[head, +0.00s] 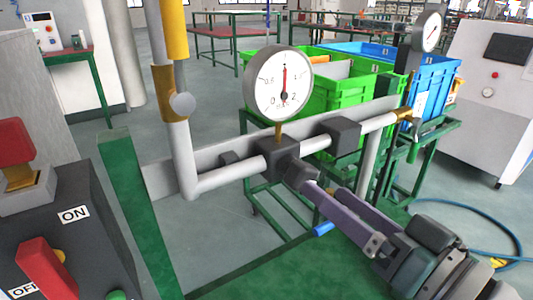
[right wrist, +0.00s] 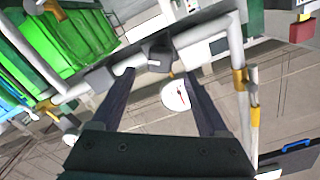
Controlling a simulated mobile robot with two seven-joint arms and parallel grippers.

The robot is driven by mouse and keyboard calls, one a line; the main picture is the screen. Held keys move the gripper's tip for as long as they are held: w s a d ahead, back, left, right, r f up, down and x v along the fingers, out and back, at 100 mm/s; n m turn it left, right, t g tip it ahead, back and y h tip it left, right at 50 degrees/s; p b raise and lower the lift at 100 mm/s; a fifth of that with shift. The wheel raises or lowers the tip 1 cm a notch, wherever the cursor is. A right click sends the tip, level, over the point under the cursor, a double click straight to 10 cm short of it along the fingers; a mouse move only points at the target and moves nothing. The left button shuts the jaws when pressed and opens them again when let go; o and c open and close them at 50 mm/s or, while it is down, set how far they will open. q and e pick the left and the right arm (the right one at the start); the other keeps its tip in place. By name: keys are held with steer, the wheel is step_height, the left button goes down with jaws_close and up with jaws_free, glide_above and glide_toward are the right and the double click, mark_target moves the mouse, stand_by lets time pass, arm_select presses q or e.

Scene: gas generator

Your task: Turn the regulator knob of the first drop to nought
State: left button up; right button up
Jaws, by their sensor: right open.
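The first drop's regulator is a dark block (head: 279,163) on the grey pipe, with a dark knob (head: 300,174) facing down and right. Its round white gauge (head: 278,82) stands above, needle near upright, about 1. My right gripper (head: 326,194) reaches in from the lower right, its fingertips close to the knob. In the right wrist view the gripper (right wrist: 160,73) is open, and the dark knob (right wrist: 160,59) shows between and slightly beyond the fingertips. Contact cannot be told. The gauge (right wrist: 175,95) also shows between the fingers. My left gripper is out of view.
A second gauge (head: 428,31) stands farther right on the pipe. Green (head: 330,90) and blue (head: 435,85) crates stand behind. A control box (head: 60,215) with red switches is at the left. A vertical pipe (head: 180,150) rises left of the regulator.

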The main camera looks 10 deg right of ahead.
mark_target(309, 178)
steer(key=x, duration=0.5)
steer(key=shift+c, duration=0.3)
jaws_close()
